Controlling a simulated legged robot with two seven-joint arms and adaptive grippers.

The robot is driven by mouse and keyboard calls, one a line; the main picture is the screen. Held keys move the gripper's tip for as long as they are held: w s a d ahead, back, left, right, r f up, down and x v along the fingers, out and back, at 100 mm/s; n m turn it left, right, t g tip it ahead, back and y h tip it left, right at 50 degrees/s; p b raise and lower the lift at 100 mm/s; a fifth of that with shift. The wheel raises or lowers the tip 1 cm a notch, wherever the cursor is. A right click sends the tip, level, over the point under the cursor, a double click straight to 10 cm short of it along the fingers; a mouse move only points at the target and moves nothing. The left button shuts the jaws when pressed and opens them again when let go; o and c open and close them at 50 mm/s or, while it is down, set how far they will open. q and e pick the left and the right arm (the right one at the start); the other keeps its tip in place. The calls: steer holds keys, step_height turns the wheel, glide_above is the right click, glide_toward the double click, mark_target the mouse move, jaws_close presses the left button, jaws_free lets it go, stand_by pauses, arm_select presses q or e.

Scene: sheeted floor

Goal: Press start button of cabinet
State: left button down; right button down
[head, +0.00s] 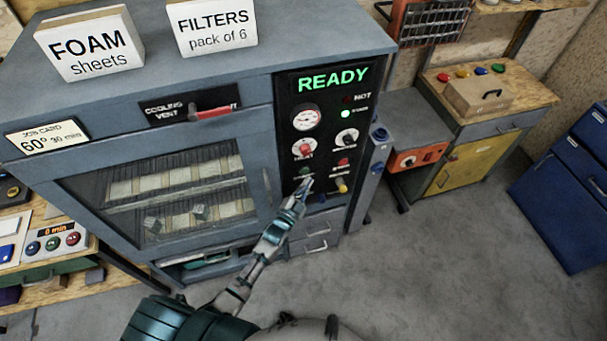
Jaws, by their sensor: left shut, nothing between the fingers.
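The grey cabinet (330,60) stands in front of me with a dark control panel (285,110) on its right side. A green READY display (333,79) is lit at the panel's top. Low on the panel are a small green button (305,171), a red button (343,162) and a yellow knob (341,185). Their small labels are too blurred to read. My left gripper (304,186) is shut and empty, its tips just below the green button; I cannot tell whether they touch the panel. My right gripper is out of view.
A glass door (160,190) with shelves behind it is left of the panel. FOAM (88,45) and FILTERS (212,25) boxes stand on top. A wooden bench (520,95) and blue drawers (575,180) are at right. The floor (440,250) is clear.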

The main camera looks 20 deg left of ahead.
arm_select(q)
steer(key=shift+w+a, duration=0.15)
steer(key=shift+w, duration=0.35)
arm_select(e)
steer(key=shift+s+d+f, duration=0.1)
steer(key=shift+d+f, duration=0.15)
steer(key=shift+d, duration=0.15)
arm_select(q)
steer(key=shift+r, duration=0.1)
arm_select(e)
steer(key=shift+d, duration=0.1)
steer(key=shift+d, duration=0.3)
arm_select(q)
steer(key=shift+w+a, duration=0.1)
steer(key=shift+w+a, duration=0.2)
